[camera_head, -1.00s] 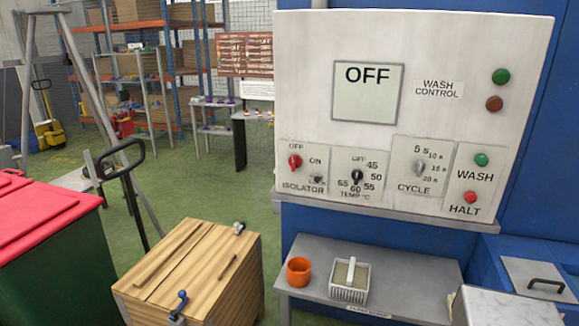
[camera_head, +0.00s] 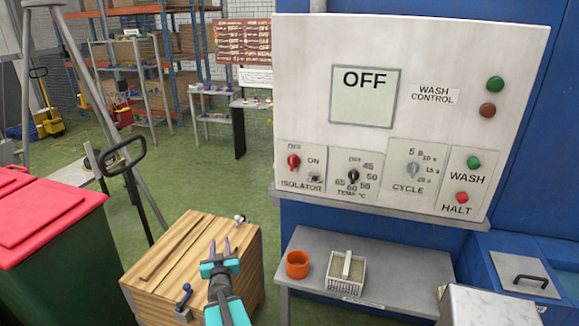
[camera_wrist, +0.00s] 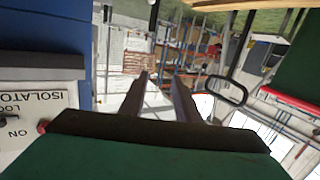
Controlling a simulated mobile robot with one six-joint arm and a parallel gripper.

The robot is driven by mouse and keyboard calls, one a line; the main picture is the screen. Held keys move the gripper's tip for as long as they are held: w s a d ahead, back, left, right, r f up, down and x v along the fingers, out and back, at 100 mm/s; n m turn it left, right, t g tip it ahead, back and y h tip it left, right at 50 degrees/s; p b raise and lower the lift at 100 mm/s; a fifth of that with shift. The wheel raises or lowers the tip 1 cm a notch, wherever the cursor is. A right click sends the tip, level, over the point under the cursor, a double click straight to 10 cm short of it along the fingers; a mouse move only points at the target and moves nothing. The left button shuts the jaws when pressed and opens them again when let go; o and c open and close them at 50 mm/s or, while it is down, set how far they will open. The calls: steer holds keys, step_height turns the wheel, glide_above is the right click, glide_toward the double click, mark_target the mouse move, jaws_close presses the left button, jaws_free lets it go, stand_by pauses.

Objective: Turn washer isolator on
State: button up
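The red isolator knob (camera_head: 293,162) is on the lower left of the white wash control panel (camera_head: 300,80), on the plate marked OFF, ON and ISOLATOR. The panel's display (camera_head: 364,95) reads OFF. My gripper (camera_head: 220,246) is in front of the wooden crate, below and left of the knob and apart from it. Its two fingers stand apart with nothing between them. In the wrist view the fingers (camera_wrist: 160,82) are also spread and empty. There the isolator plate (camera_wrist: 30,118) shows upside down at the left edge, with a bit of the red knob (camera_wrist: 43,126) beside it.
The wooden crate (camera_head: 190,262) stands below my gripper. A grey shelf (camera_head: 400,282) under the panel holds an orange cup (camera_head: 298,264) and a white basket (camera_head: 345,271). A red-lidded green bin (camera_head: 45,215) stands at left. Space in front of the panel is clear.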

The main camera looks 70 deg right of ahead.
mark_target(292, 164)
steer(key=s+d+r+m+g+h+p, duration=0.1)
steer(key=s+d+r+m+g+h, duration=0.2)
steer(key=s+r, duration=0.6)
steer(key=s+d+r+m+g+h+p, duration=0.1)
steer(key=s+d+r+m+g+h, duration=0.2)
steer(key=s+r, duration=0.7)
steer(key=s+d+g+h, duration=0.1)
steer(key=d+g+h, duration=0.1)
steer(key=d, duration=0.2)
steer(key=shift+d+p, duration=0.2)
steer(key=shift+p, duration=0.15)
steer(key=shift+w+d+b, duration=0.1)
steer(key=shift+d+b, duration=0.15)
steer(key=shift+b, duration=0.7)
steer(key=d+b, duration=0.1)
steer(key=b, duration=0.2)
steer(key=shift+r, duration=0.1)
steer(key=d+b, duration=0.1)
steer(key=b, duration=0.5)
steer(key=shift+r+b, duration=0.35)
steer(key=shift+r+b+x, duration=0.2)
steer(key=shift+b+x, duration=1.1)
steer(key=shift+x, duration=4.35)
